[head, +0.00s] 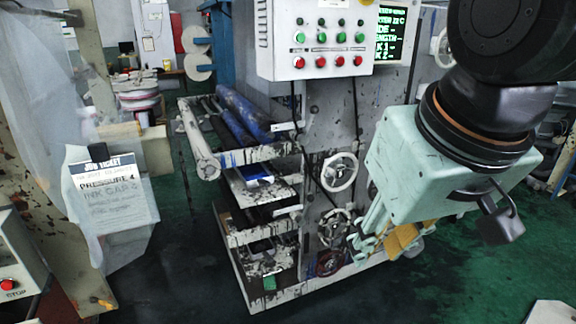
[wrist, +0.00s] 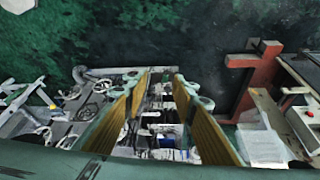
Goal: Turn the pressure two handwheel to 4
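The machine's side panel carries a pale upper handwheel (head: 339,172), a spoked middle handwheel (head: 336,226) and a low dark reddish handwheel (head: 328,262). I cannot read which is pressure two, nor any dial setting. A hanging job ticket (head: 110,190) reads "PRESSURE 4" and "INK GAP 4". My gripper (head: 378,243) is at the right of the handwheels in the head view, pointing down, apart from the upper wheel. In the wrist view my gripper (wrist: 161,82) has its yellow-padded fingers spread with nothing held between them. Small pale ring shapes (wrist: 88,111) show left of the fingers.
A white control box (head: 318,40) with green and red buttons sits above the handwheels, beside a screen (head: 395,32) with green text. Rollers (head: 240,112) project left from the machine. A red stand (wrist: 258,75) shows in the wrist view. Green floor (head: 465,262) is open at right.

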